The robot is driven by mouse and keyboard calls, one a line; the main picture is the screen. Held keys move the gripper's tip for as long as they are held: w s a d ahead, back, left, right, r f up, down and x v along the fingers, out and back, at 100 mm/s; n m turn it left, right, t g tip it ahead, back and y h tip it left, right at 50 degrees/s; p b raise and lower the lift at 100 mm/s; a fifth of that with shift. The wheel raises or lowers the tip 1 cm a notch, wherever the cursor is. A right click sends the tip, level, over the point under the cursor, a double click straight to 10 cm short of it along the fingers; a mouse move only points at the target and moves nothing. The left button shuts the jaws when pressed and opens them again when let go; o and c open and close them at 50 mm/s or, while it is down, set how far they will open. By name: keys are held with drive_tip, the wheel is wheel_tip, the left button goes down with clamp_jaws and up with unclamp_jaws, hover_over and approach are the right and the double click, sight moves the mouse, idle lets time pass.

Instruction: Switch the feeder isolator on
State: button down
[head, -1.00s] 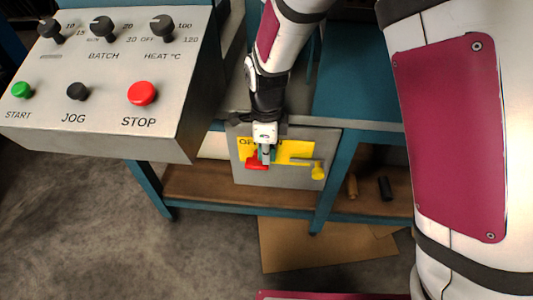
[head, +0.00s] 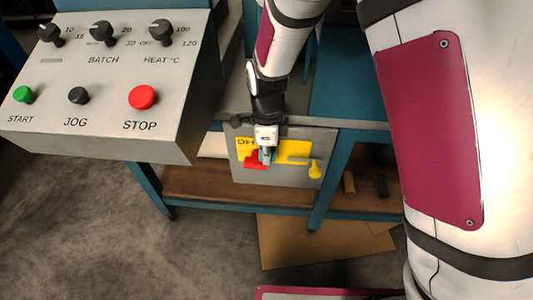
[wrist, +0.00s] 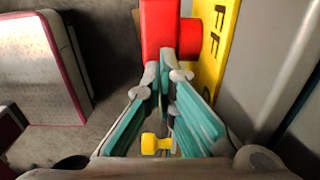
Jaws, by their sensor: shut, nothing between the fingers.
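The feeder isolator is a grey box (head: 262,178) with a yellow plate (head: 293,149) on its front, under the bench top. Letters reading "OF" show at the plate's left. The red handle (head: 253,162) sits at the left of the plate, partly hidden by my gripper; the handle also fills the top of the wrist view (wrist: 160,25). My gripper (head: 267,159) is shut and empty. In the wrist view its fingertips (wrist: 166,72) are at the near end of the red handle; I cannot tell whether they touch. A yellow knobbed part (head: 315,169) hangs at the plate's right.
A wooden shelf (head: 210,186) with two small cylinders lies below right. Cardboard (head: 290,240) lies on the floor.

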drive_tip(key=shift+d+f+p, duration=0.55)
drive_tip(key=shift+f+p, duration=0.1)
drive_tip(key=shift+p, duration=0.6)
drive_tip(key=shift+r, duration=0.1)
drive_tip(key=d+r+p, duration=0.2)
drive_tip(key=d+r, duration=0.3)
drive_tip(key=d+r+p, duration=0.3)
drive_tip(key=d+r, duration=0.1)
drive_tip(key=r, duration=0.1)
drive_tip(key=shift+s+d, duration=0.2)
drive_tip(key=shift+d, duration=0.2)
